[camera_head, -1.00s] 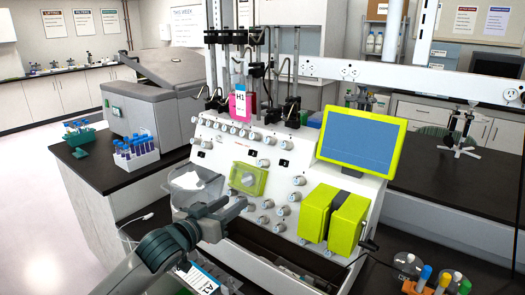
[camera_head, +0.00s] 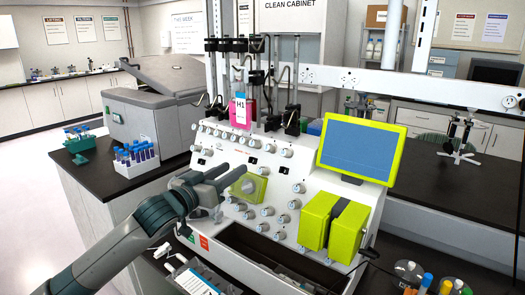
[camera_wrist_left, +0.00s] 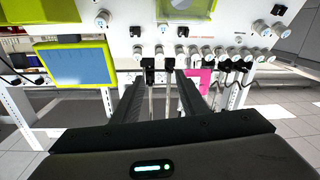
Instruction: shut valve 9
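The white cell processor panel (camera_head: 222,158) carries several grey round valve knobs, with an upper row (camera_head: 240,140) and more below and beside a yellow-green block (camera_head: 248,187). The knobs' numbers are too small to read, so I cannot tell which is valve 9. My left gripper (camera_head: 232,178) is in front of the panel's left part, just left of the yellow-green block, and hides some knobs there. In the left wrist view its two fingers (camera_wrist_left: 158,84) are apart with nothing between them. Knobs (camera_wrist_left: 183,53) show beyond the fingertips, apart from them. My right gripper is not in view.
A yellow-green framed screen (camera_head: 358,148) and a yellow-green pump block (camera_head: 330,222) sit on the panel's right. A pink bag (camera_head: 240,112) hangs above the upper knobs among metal posts. Tube racks (camera_head: 136,160) stand on the bench at left.

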